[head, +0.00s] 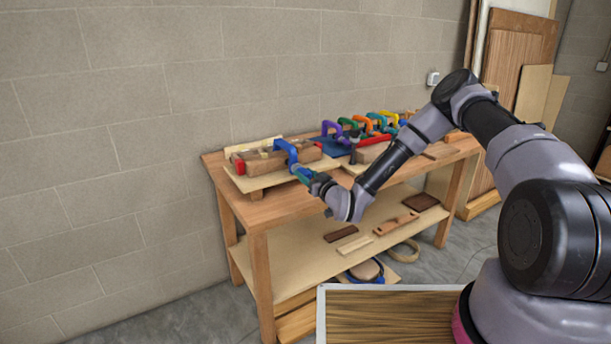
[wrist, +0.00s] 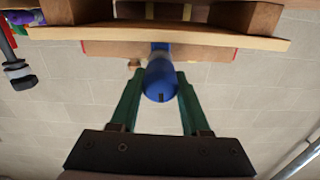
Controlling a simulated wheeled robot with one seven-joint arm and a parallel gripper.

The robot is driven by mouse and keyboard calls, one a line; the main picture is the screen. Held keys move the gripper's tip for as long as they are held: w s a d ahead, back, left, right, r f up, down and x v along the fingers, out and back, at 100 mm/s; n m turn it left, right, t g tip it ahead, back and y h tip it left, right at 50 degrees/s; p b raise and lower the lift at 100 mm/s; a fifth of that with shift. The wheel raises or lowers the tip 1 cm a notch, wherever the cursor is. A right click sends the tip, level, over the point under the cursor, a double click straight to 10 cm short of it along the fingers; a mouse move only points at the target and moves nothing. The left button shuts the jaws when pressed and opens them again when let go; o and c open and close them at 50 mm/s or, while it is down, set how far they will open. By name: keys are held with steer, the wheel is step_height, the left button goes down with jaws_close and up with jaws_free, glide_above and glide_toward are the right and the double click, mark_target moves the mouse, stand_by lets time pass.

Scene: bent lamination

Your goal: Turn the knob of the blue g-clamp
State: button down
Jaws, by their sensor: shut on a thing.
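The blue g-clamp (head: 286,148) sits on a wooden form at the left part of the workbench in the head view. Its blue knob (wrist: 161,82) fills the middle of the wrist view, with a dark slot mark on its near end. My gripper (wrist: 160,90) has its two green fingers on either side of the knob and is shut on it. In the head view my gripper (head: 306,177) reaches to the front of the clamp. The contact there is too small to make out.
The workbench (head: 258,222) holds more clamps (head: 365,124) in several colours to the right. Wood pieces lie on its lower shelf (head: 290,264). A black clamp end (wrist: 18,72) shows at the left of the wrist view. A block wall stands behind.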

steer(key=m, duration=0.3)
steer(key=shift+m, duration=0.4)
steer(key=m, duration=0.4)
steer(key=shift+w+d+f+m, duration=0.1)
steer(key=shift+m, duration=0.2)
steer(key=m, duration=1.2)
steer(key=shift+w+f+m, duration=0.1)
steer(key=shift+m, duration=0.2)
steer(key=m, duration=0.3)
steer(key=shift+m, duration=0.3)
steer(key=m, duration=0.4)
steer(key=shift+f, duration=0.1)
steer(key=shift+m, duration=1.8)
